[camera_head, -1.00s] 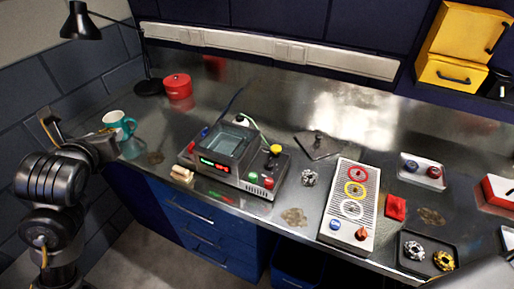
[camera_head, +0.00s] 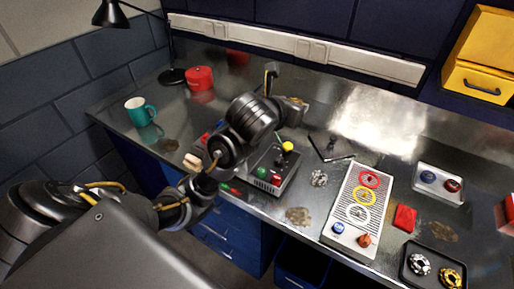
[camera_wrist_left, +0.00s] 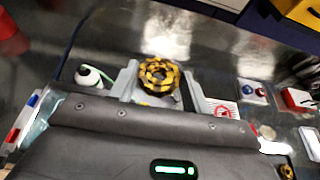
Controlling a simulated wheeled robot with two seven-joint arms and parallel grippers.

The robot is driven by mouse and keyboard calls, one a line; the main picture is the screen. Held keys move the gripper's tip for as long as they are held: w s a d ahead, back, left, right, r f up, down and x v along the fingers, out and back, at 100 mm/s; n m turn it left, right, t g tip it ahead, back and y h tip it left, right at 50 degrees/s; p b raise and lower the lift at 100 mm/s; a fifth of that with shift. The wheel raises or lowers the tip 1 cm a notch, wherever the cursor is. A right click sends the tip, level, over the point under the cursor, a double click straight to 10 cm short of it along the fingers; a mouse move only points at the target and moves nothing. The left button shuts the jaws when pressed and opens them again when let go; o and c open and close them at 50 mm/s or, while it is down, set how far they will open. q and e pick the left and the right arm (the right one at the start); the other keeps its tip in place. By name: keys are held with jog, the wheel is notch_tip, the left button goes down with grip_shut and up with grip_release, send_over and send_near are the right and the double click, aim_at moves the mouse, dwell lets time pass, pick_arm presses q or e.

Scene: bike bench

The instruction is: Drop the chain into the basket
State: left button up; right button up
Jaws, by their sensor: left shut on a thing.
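My left gripper (camera_head: 290,106) is over the back of the bench, above and behind the cleaner machine (camera_head: 274,172). In the wrist view the left gripper (camera_wrist_left: 160,82) is shut on the chain (camera_wrist_left: 158,73), a yellow-and-black coil between its two grey fingers. In the head view the chain is too small and covered to make out clearly. The machine's open tank is hidden behind my left arm, and I cannot make out a basket in it. My right gripper is not in view.
A teal mug (camera_head: 140,111) and a red tin (camera_head: 200,78) stand at the left. A grey board with coloured rings (camera_head: 353,212), a red cloth (camera_head: 405,217) and trays (camera_head: 438,181) lie to the right. A blue bin (camera_head: 302,262) is below the bench.

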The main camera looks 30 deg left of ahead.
pick_arm(q)
jog(key=s+a+f+p, duration=0.2)
jog(key=s+a+f, duration=0.15)
jog(key=a, duration=0.55)
jog(key=s+a+f+p, duration=0.2)
jog(key=s+a+f, duration=0.15)
jog(key=a, duration=0.55)
jog(key=f+b, duration=0.2)
jog(key=d+f+b, duration=0.1)
jog(key=f, duration=0.1)
jog(key=f+b, duration=0.1)
jog(key=b, duration=0.1)
jog(key=shift+w+d+f+b, duration=0.2)
jog(key=shift+w+f+b, duration=0.1)
jog(key=shift+w+f, duration=0.1)
jog(key=o, duration=1)
jog(key=shift+r, duration=0.1)
jog(key=shift+o, duration=0.5)
jog(key=shift+d, duration=0.15)
